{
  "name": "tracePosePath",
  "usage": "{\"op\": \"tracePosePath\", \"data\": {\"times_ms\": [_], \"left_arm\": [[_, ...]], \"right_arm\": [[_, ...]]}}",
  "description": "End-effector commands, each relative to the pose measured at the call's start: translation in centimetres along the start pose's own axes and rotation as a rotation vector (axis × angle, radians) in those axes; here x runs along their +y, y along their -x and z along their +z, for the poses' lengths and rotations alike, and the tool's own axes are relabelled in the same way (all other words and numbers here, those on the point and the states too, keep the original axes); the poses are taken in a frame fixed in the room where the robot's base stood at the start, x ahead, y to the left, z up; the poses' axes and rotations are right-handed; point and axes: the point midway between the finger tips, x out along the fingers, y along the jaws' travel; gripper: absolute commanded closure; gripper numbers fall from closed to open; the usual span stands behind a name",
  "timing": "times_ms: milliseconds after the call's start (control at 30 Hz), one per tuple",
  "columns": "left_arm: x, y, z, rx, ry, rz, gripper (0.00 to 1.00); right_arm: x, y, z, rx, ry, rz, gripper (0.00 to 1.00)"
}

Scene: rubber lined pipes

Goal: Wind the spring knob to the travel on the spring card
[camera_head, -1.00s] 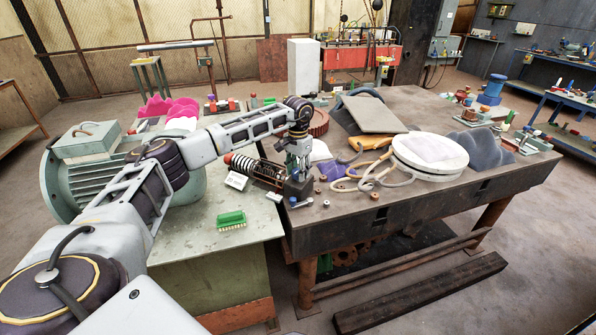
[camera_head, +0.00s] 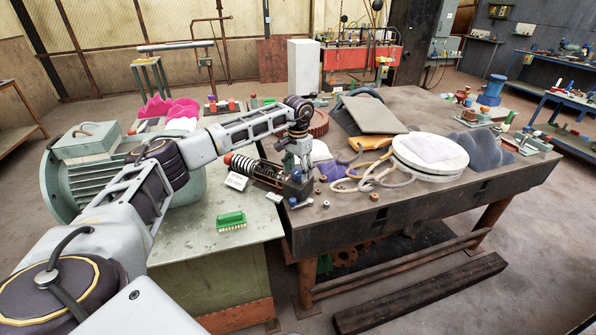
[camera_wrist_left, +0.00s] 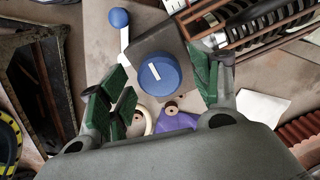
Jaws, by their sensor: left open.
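A round blue knob (camera_wrist_left: 160,76) with a white mark sits on a dark block (camera_wrist_left: 157,42); the block also shows in the head view (camera_head: 297,189). A coil spring (camera_head: 257,170) on rods runs left from the block, with a red end; it also shows in the wrist view (camera_wrist_left: 262,24). My left gripper (camera_wrist_left: 162,82) is open above the block, its green-padded fingers on either side of the knob and apart from it. In the head view the left gripper (camera_head: 299,160) hides the knob. A white card (camera_head: 236,181) lies by the spring; its print is unreadable.
A lever with a blue ball (camera_wrist_left: 119,18) stands beside the block. A purple piece (camera_wrist_left: 178,121) and small rings lie near it. A green part (camera_head: 231,220) lies on the left bench. A round white lid (camera_head: 430,152) and hoses are to the right.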

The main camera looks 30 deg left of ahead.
Motion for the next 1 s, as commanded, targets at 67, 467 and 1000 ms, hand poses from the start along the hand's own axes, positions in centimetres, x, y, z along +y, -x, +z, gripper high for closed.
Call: {"op": "tracePosePath", "data": {"times_ms": [67,467,1000], "left_arm": [[0.0,0.5,0.0,0.002,0.000,0.000,0.36],[0.0,5.5,-0.1,0.004,0.000,0.001,0.36],[-0.1,11.5,0.0,0.002,0.001,0.000,0.36]], "right_arm": [[0.0,0.0,-0.1,0.002,0.000,0.000,0.56],[0.1,0.0,-0.2,0.004,-0.001,0.001,0.56],[0.1,0.0,-0.3,0.004,-0.001,0.001,0.56]]}}
